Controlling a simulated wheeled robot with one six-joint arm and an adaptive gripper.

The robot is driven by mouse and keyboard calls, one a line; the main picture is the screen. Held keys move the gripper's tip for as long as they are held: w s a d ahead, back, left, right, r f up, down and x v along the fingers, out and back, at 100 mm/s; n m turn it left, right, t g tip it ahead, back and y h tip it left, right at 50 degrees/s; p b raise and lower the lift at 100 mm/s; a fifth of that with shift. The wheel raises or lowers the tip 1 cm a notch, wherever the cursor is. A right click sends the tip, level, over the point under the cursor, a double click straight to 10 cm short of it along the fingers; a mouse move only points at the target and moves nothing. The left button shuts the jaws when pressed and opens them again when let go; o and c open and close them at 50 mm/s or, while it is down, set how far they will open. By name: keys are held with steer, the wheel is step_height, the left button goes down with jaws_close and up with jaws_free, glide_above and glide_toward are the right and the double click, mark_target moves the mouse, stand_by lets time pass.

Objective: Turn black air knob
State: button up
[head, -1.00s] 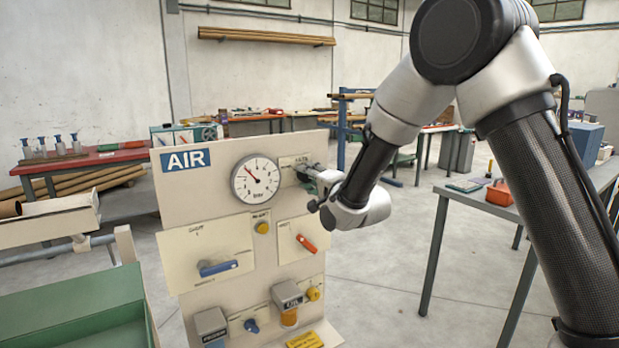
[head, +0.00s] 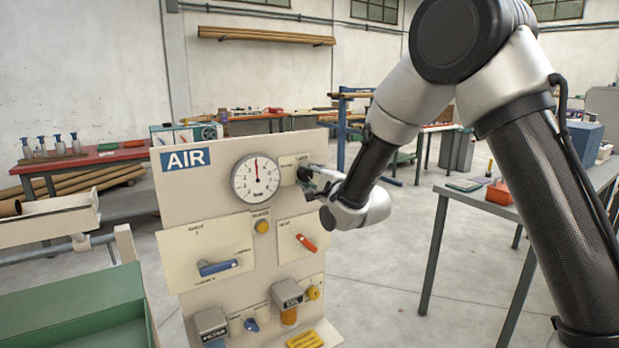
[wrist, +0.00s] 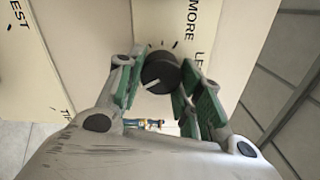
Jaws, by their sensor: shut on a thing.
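The black air knob (wrist: 160,72) sits between the green-padded fingers of my gripper (wrist: 157,80) in the wrist view. Its white pointer line aims to the lower left there, and the word MORE is printed beside it. In the head view the knob (head: 304,173) is at the top right of the AIR panel (head: 205,208), partly hidden by my gripper (head: 312,180). My gripper is shut on the knob. The round gauge (head: 257,178) left of the knob has a red needle pointing almost straight up.
Below are a blue lever (head: 218,267), a red lever (head: 306,242), a yellow button (head: 262,226) and several smaller valves. A green tray (head: 75,315) stands at the left. A table (head: 470,192) stands at the right, with open floor between it and the panel.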

steer(key=o, duration=1)
steer(key=shift+o, duration=0.2)
steer(key=v, duration=1.2)
